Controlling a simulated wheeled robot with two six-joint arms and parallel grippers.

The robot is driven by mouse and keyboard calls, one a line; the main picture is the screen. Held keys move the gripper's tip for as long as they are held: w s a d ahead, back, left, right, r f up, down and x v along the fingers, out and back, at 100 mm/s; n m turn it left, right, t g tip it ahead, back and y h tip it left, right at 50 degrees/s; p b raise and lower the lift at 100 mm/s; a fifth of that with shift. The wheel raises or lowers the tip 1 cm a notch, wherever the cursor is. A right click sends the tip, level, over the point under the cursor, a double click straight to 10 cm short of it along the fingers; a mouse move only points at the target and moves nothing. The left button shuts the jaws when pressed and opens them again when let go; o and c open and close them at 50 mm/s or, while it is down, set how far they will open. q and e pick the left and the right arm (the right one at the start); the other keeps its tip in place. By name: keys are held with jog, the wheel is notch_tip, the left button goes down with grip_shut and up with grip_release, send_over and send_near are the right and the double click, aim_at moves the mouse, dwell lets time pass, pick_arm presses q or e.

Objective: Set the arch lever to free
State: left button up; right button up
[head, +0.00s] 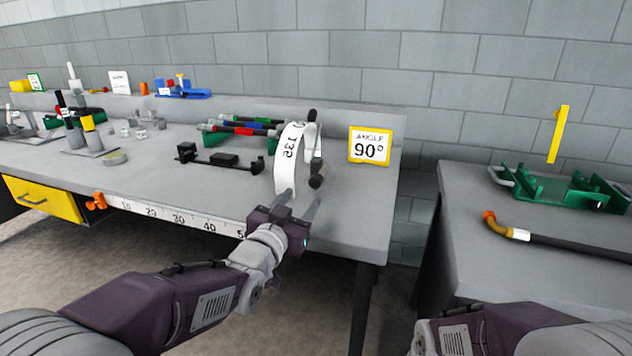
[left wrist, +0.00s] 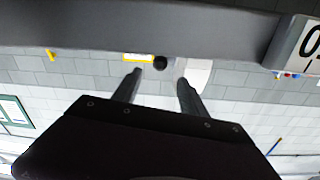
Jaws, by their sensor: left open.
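The arch (head: 289,160) is a white curved plate with scale marks and the number 135, standing near the right end of the grey bench. A black lever grip (head: 311,117) shows at its top and a dark round knob (head: 317,181) low on its right side. My left gripper (head: 300,198) is open and empty, in front of the arch at the bench's front edge. In the left wrist view, the dark knob (left wrist: 160,62) shows between the fingers (left wrist: 160,88), with white arch (left wrist: 197,72) behind the right finger. My right gripper is out of the picture.
A yellow-framed sign (head: 370,146) reads ANGLE 90°. A black fixture (head: 222,159) and coloured-handled tools (head: 241,128) stand left of the arch. A ruler strip (head: 180,217) runs along the front edge. A second table (head: 470,260) at right holds a green fixture (head: 560,190) and a dark pipe (head: 570,248).

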aim_at(313, 185)
pick_arm(q)
jog(key=b+x, duration=0.1)
jog(key=x, duration=0.7)
jog(key=shift+w+d+f+b, duration=0.1)
jog(key=shift+w+f+b, duration=0.05)
jog(key=shift+w+b, duration=0.2)
grip_shut()
dwell(0.9)
